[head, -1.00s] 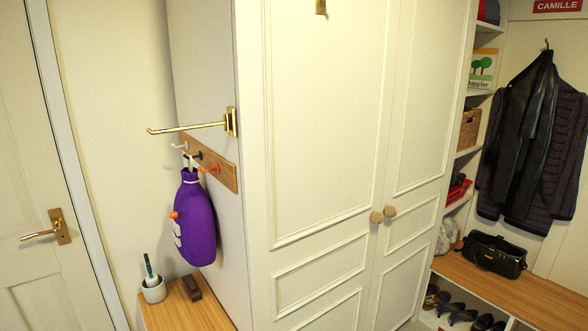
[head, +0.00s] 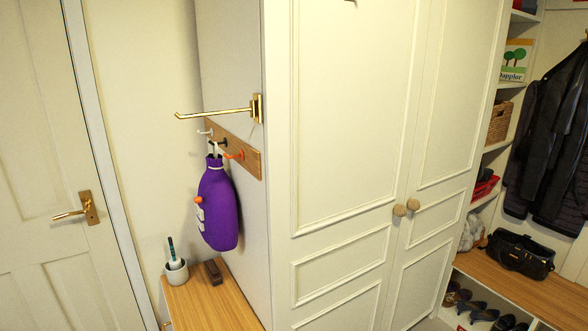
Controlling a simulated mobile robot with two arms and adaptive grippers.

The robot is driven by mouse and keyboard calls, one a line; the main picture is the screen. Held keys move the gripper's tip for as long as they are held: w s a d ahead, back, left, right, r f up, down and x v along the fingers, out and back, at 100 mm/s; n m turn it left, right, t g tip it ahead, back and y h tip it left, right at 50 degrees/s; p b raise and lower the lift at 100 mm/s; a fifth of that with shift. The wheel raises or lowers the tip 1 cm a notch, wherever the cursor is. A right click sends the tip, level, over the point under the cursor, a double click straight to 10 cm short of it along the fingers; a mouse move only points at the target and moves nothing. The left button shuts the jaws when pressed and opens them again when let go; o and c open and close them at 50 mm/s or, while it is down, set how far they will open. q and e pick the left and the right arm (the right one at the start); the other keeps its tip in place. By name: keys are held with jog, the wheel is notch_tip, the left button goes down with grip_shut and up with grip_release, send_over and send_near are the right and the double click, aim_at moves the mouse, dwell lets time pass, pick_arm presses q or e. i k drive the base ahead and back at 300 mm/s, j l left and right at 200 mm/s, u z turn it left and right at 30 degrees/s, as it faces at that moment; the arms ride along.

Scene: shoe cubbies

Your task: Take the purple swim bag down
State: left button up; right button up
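The purple swim bag (head: 219,207) hangs against the side panel of the tall cream wardrobe. Its light cord loops up to a small wooden hook rail (head: 240,152) with a white, a dark and an orange hook; the cord seems to be at the dark middle hook. The bag hangs upright, with an orange piece and a whitish print on its left side. Neither of my grippers shows in the head view.
A brass rod (head: 214,113) sticks out to the left just above the hook rail. A wooden bench top (head: 213,300) below holds a grey cup (head: 176,272) with a brush and a dark brown block (head: 213,272). The wardrobe (head: 345,150) stands right; a door (head: 60,190) stands left.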

aim_at(218, 220)
jog(key=i+j, duration=0.4)
jog(key=j, duration=0.15)
jog(key=i+j, duration=0.45)
jog(key=j, duration=0.15)
